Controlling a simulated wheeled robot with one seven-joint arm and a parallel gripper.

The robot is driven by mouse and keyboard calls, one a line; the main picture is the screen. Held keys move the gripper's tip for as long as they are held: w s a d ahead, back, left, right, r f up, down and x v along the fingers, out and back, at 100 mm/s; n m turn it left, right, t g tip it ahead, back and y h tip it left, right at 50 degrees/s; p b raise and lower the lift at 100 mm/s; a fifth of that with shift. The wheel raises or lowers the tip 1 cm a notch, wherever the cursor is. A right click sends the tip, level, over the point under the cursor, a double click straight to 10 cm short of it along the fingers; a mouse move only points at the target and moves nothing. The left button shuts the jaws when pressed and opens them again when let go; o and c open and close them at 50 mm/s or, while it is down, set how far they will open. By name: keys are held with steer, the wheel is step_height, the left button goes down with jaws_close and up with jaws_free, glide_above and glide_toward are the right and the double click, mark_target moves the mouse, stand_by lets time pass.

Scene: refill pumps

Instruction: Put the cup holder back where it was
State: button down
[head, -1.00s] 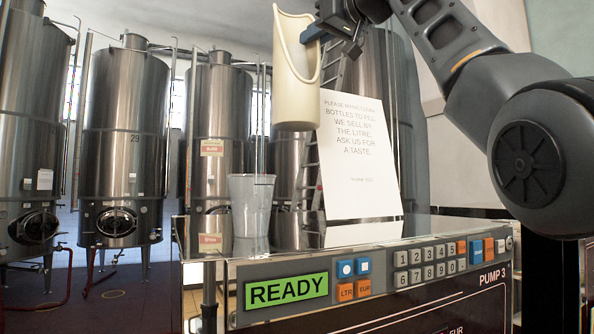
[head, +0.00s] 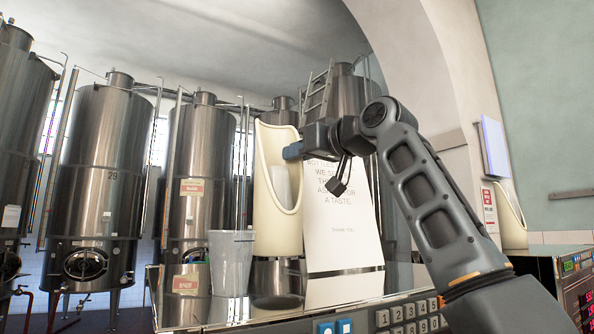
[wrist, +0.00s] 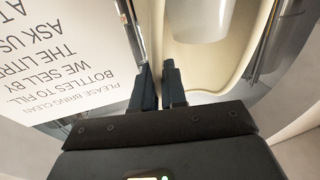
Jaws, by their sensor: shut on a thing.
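The cup holder (head: 265,215) is a cream, scoop-shaped vessel with a tall back and a low curved front lip. It is upright, above the top of the pump; I cannot tell whether its base touches anything. A pale translucent cup (head: 284,188) shows inside it. My gripper (head: 293,151) is shut on the holder's right-hand wall. In the wrist view the fingertips (wrist: 160,75) pinch the wall of the cup holder (wrist: 222,75), with the inner cup (wrist: 200,18) beyond.
A translucent cup (head: 231,265) stands on the steel pump top, left of the holder. A white paper sign (head: 341,225) stands close on the right. Another cream holder (head: 511,218) is at far right above a second pump (head: 545,258). Steel tanks stand behind.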

steer(key=shift+f+p, duration=0.3)
steer(key=shift+f, duration=1.7)
steer(key=c, duration=1.4)
jaws_free()
steer(key=shift+f, duration=0.1)
steer(key=shift+c, duration=0.2)
steer(key=b, duration=0.4)
glide_toward(300, 171)
steer(key=shift+w+d, duration=0.25)
steer(key=shift+d, duration=0.1)
